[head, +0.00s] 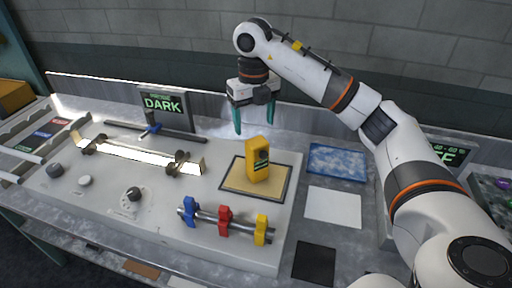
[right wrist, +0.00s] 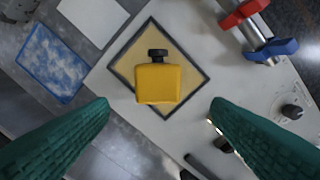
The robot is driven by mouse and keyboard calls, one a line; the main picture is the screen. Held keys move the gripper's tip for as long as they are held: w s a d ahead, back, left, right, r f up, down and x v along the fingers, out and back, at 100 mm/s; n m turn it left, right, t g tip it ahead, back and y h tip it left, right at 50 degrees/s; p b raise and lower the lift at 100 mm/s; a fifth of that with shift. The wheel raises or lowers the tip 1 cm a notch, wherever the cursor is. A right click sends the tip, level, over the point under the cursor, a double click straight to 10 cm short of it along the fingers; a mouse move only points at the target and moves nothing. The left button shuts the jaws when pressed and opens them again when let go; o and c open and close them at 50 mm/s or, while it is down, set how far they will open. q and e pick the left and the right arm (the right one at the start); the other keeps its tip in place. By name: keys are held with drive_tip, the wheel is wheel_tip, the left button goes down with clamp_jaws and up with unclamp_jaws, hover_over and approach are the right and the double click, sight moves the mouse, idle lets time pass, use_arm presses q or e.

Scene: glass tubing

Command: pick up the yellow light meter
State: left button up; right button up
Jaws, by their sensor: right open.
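The yellow light meter (head: 257,159) stands upright on a tan mat with a dark border (head: 232,183) in the head view. In the right wrist view the meter (right wrist: 158,84) is seen from above, with a dark knob on it, on the same mat (right wrist: 122,66). My right gripper (head: 254,117) is open and empty, above and behind the meter. Its green fingers (right wrist: 160,122) are spread wide in the right wrist view, with the meter beyond and between them, untouched. My left gripper is not in view.
A rail with blue, red and yellow clamps (head: 224,221) lies in front of the mat. A glowing tube (head: 140,154) and a DARK sign (head: 164,104) are to the left. A blue-white pad (head: 337,162), white sheet (head: 333,206) and black square (head: 314,263) lie to the right.

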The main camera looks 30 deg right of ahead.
sight(255, 141)
drive_tip(key=f, duration=0.1)
drive_tip(key=f+p, duration=0.1)
drive_tip(key=f, duration=0.3)
drive_tip(key=shift+s+a+f+p, duration=0.2)
drive_tip(key=shift+s+f+p, duration=0.05)
drive_tip(key=shift+s+p, duration=0.15)
drive_tip(key=shift+f, duration=0.35)
drive_tip(key=shift+w+d+f, duration=0.1)
drive_tip(key=shift+f, duration=0.2)
drive_tip(key=f, duration=0.1)
drive_tip(key=f+p, duration=0.2)
drive_tip(key=shift+s+d+f, duration=0.2)
drive_tip(key=shift+s+f, duration=0.05)
drive_tip(key=shift+s, duration=0.05)
drive_tip(key=shift+f, duration=0.7)
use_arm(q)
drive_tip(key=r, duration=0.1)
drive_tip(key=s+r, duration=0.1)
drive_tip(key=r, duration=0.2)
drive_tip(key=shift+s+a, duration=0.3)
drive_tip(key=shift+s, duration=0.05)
use_arm(e)
drive_tip(key=c, duration=1.2)
